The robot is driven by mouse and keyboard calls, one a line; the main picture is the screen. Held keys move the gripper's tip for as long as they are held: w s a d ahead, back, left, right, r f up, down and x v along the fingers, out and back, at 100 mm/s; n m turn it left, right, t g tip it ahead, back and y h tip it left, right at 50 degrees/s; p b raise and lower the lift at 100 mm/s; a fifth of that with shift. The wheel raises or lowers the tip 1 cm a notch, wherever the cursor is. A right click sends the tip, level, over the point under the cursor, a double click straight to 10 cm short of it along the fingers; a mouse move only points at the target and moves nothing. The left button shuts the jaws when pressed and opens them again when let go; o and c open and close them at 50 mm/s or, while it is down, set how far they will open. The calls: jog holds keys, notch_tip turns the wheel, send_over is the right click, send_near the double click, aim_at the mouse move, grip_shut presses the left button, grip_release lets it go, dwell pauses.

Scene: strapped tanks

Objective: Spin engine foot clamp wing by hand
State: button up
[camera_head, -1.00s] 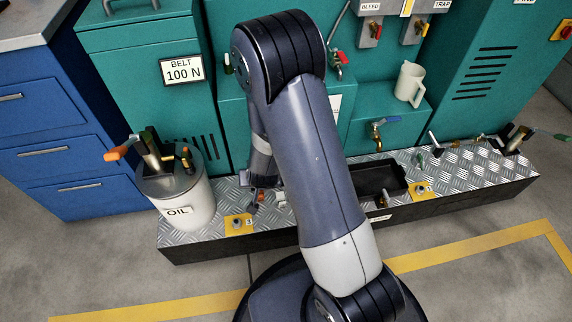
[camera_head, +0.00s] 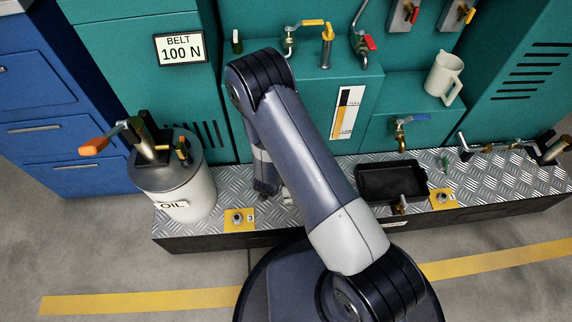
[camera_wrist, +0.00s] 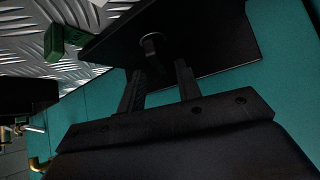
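No clamp wing can be picked out for certain. In the wrist view, my gripper (camera_wrist: 159,67) is open, its two dark fingers apart. A dark round-ended piece (camera_wrist: 151,44) shows just beyond the fingertips, roughly in line with the gap, against a black plate (camera_wrist: 215,35). Whether the fingers touch it I cannot tell. In the head view, my arm hides the fingertips, low over the step near the teal wall.
An oil can (camera_head: 190,197) with an orange-handled crank stands left. A black tray (camera_head: 385,184) lies right of my arm, below a brass tap (camera_head: 403,132). A green block (camera_wrist: 62,42) shows in the wrist view. Floor in front of the step is clear.

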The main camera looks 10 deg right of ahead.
jog(key=shift+b+x, duration=0.4)
jog(key=shift+x, duration=1.25)
grip_shut()
